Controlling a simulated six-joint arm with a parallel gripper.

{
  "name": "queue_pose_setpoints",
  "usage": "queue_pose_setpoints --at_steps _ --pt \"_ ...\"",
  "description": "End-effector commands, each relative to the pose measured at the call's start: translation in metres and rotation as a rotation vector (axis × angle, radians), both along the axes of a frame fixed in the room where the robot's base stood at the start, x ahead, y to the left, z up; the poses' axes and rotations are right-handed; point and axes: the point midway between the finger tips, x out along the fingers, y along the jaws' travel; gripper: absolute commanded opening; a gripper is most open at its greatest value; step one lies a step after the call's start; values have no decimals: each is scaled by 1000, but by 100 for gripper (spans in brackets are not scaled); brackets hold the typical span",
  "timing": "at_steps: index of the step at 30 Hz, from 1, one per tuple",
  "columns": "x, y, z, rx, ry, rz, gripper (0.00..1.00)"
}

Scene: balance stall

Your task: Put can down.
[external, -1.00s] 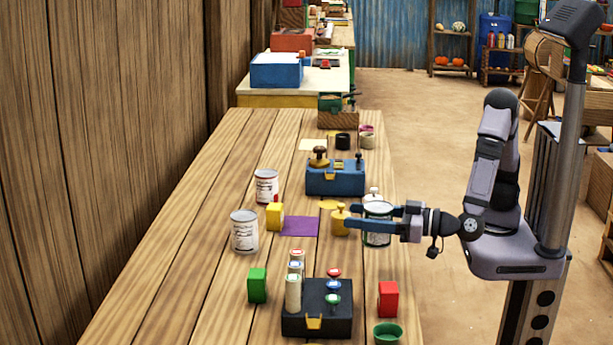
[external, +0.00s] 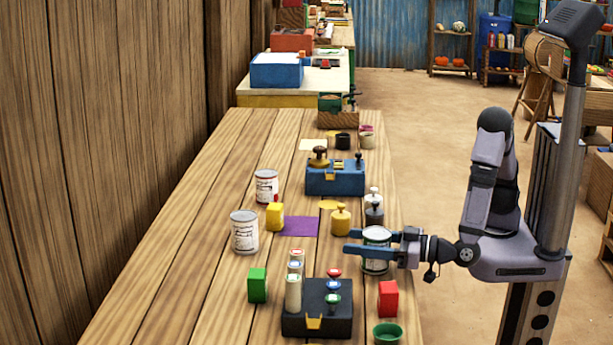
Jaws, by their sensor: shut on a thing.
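A can (external: 375,266) with a pale label and a dark green rim is between the fingers of my gripper (external: 368,242) at the right side of the wooden table. My gripper is shut on it, with the fingers reaching left past it. The can is upright. I cannot tell whether its base touches the table. Two other cans with white labels, one at the left (external: 244,232) and one behind it (external: 266,187), stand on the table.
A yellow weight (external: 340,220) and a dark weight (external: 374,213) stand just behind my gripper. A red block (external: 388,299), a green cup (external: 387,333) and a dark box (external: 316,309) with several pegs are in front.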

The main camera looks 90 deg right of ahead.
Motion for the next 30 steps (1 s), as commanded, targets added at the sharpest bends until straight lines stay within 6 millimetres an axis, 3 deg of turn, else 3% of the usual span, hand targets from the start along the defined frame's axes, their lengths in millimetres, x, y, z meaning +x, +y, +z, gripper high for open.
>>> queue_pose_setpoints --at_steps 10,11,12,13,26,30 --pt "0 0 -4 1 -3 0 17" --pt "0 0 -4 1 0 0 59" --pt "0 0 -4 1 0 0 69" --pt "0 0 -4 1 0 0 71" --pt "0 0 -5 2 -1 0 71" --pt "-16 5 -4 1 0 5 71"
